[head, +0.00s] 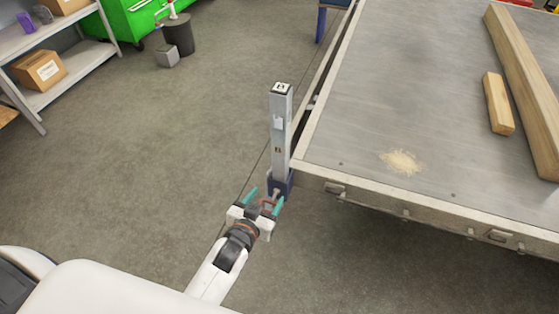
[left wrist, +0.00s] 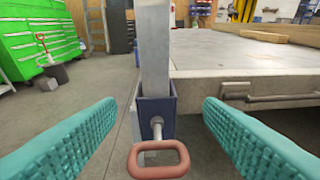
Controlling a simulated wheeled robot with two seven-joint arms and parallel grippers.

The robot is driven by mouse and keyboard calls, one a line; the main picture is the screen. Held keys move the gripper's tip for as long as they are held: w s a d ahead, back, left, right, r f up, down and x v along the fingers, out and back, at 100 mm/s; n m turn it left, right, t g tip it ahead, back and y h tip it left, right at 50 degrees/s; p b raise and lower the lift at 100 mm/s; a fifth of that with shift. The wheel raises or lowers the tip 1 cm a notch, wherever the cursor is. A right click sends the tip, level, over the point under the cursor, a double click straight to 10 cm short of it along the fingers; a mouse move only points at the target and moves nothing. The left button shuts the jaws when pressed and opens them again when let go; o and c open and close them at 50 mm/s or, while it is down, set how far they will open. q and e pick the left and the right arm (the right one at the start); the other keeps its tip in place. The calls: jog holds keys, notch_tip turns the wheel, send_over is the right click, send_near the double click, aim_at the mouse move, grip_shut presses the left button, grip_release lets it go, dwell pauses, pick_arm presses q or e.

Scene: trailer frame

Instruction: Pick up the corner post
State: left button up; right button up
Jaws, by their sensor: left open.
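The corner post (head: 281,135) is a grey upright metal post at the near left corner of the trailer bed. Its foot sits in a dark blue socket (head: 279,184). In the left wrist view the post (left wrist: 154,50) rises from the blue socket (left wrist: 156,112), with a bolt and a reddish loop handle (left wrist: 158,160) in front. My left gripper (head: 265,199) is open, its teal fingers apart on either side of the handle and low by the socket. In the left wrist view nothing is between the fingers' pads in contact. My right gripper is not in view.
A shelf (head: 75,75) with boxes and a green cabinet (head: 150,20) stand at the back left. The floor left of the post is clear.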

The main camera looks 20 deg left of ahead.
aim_at(281, 87)
pick_arm(q)
notch_tip(281, 87, up, 10)
jog(key=a+r+t+b, duration=0.1)
jog(key=t+b, duration=0.1)
jog(key=t, duration=0.1)
jog(key=shift+n, duration=0.3)
jog(key=w, duration=0.7)
jog(key=shift+d+f, duration=0.1)
jog(key=shift+f, duration=0.05)
jog(key=w, duration=0.3)
jog(key=w+d, duration=0.1)
jog(key=w, duration=0.1)
jog(key=shift+w+f+p, duration=0.15)
jog(key=shift+w+p, duration=0.15)
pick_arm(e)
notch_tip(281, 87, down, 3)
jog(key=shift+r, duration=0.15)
pick_arm(q)
jog(key=shift+s, duration=0.1)
grip_shut()
